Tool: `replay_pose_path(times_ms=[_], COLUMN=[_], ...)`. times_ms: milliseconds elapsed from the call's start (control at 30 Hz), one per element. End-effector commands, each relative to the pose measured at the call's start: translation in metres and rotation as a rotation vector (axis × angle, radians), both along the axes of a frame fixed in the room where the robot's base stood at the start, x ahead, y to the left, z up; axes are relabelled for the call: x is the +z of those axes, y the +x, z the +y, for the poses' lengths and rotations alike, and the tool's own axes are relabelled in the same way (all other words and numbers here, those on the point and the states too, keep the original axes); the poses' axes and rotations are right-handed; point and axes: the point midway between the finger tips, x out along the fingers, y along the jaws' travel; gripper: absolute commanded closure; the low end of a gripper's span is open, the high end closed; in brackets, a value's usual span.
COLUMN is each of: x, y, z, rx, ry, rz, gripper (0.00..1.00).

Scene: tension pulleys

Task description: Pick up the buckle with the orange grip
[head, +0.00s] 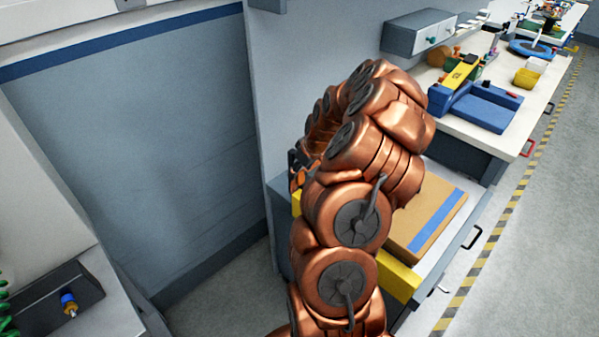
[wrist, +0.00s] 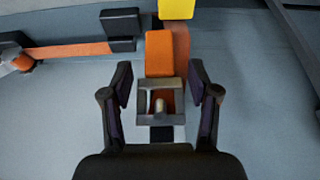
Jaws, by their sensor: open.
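The buckle with the orange grip (wrist: 159,54) shows in the middle of the wrist view. Its orange grip is at the top, and a grey metal frame (wrist: 160,85) with a short pin is below it. My gripper (wrist: 160,69) is open, with one dark finger on each side of the buckle. Gaps show between the fingers and the buckle, so it is not held. In the head view my copper-coloured arm hides most of this area. Only a small orange and dark patch (head: 297,177) shows at the arm's left edge, and I cannot tell what it is.
An orange strap (wrist: 70,49) with a dark block (wrist: 121,22) lies left of the buckle. A yellow piece (wrist: 176,8) is above it. In the head view, a cardboard box (head: 408,240) sits behind my arm, and a workbench (head: 517,138) with a blue fixture (head: 478,107) stands right.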

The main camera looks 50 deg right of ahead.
Motion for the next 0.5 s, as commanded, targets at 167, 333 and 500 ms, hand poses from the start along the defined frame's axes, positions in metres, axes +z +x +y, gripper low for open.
replay_pose_path(times_ms=[167, 333, 500], x=[-0.0094, -0.0101, -0.0101], y=[0.0037, 0.0041, 0.0040], z=[0.0004, 0.0000, -0.0001], rx=[0.000, 0.000, 0.000], ry=[0.001, 0.000, 0.000], rz=[0.001, 0.000, 0.000], gripper=[0.40, 0.40, 0.53])
